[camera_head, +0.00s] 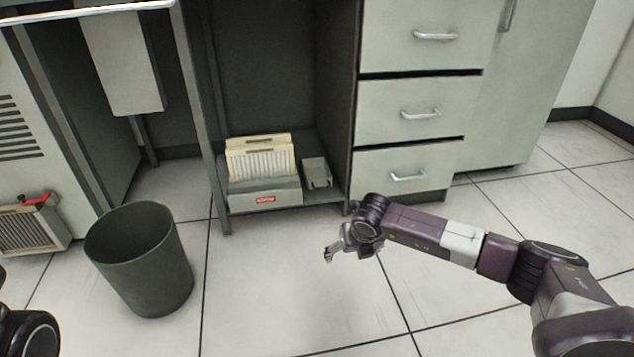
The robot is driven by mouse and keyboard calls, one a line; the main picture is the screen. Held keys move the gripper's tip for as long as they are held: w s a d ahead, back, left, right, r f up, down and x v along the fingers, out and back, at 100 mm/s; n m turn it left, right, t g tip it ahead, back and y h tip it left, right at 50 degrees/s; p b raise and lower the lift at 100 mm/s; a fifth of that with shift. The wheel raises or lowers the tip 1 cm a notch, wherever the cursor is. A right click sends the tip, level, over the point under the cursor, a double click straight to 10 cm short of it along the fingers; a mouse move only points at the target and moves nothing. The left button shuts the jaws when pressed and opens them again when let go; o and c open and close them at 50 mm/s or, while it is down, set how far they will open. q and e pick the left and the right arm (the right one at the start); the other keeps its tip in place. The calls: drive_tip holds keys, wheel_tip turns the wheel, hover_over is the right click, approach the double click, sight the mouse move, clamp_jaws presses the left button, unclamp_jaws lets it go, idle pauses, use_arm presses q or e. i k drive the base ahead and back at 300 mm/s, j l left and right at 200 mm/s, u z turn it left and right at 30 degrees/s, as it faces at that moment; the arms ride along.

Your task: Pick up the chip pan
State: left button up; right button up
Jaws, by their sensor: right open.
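I cannot tell for sure which thing is the chip pan. A small grey open-topped holder (317,174) stands on the low shelf under the desk, right of a card box. A beige slatted tray-like unit (32,228) with a red piece on top stands on the floor at the left, by the grey cabinet. My right gripper (331,254) is open and empty above the floor, in front of the shelf and apart from both. Only a dark part of my left arm shows at the lower left corner; its gripper is out of view.
A card box (265,193) with a red label holds cream cards (260,158) on the shelf. A dark waste bin (150,268) stands on the floor between the slatted unit and my right gripper. Closed drawers (405,178) stand right of the shelf. Tiled floor in front is clear.

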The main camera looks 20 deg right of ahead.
sight(318, 166)
drive_tip(key=i+l, duration=0.2)
drive_tip(key=i, duration=0.3)
drive_tip(key=i+l, duration=0.15)
drive_tip(key=i, duration=0.3)
drive_tip(key=i+l, duration=0.2)
drive_tip(key=i, duration=0.3)
